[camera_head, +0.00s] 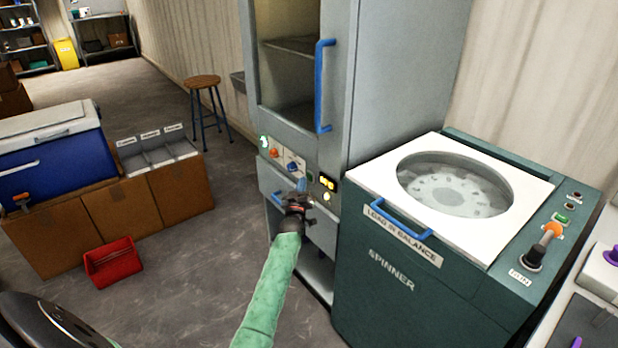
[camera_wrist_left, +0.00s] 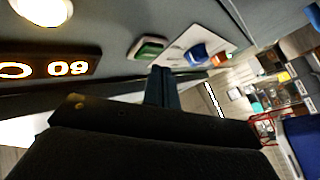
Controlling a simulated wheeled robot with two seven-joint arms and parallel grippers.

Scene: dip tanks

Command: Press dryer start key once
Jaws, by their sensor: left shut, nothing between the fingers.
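The dryer is a tall grey cabinet with a glass door and a blue handle (camera_head: 325,85) in the head view. Its control panel has an orange knob (camera_head: 273,152), a blue knob (camera_head: 292,166), a lit amber display (camera_head: 327,182) and a pale round lamp below it. The green key (camera_wrist_left: 149,47) shows in the left wrist view between the display (camera_wrist_left: 48,67) and the blue knob (camera_wrist_left: 203,53). My left gripper (camera_head: 301,186) is shut and empty in front of the panel. Its fingertips (camera_wrist_left: 161,73) are close to the green key; contact cannot be told. My right gripper is not in view.
A green spinner (camera_head: 390,270) with a white lid stands close on the right. A red bin (camera_head: 113,262) lies on the floor at left, by cardboard boxes (camera_head: 120,212) and a blue cooler (camera_head: 55,155). A stool (camera_head: 203,83) stands behind.

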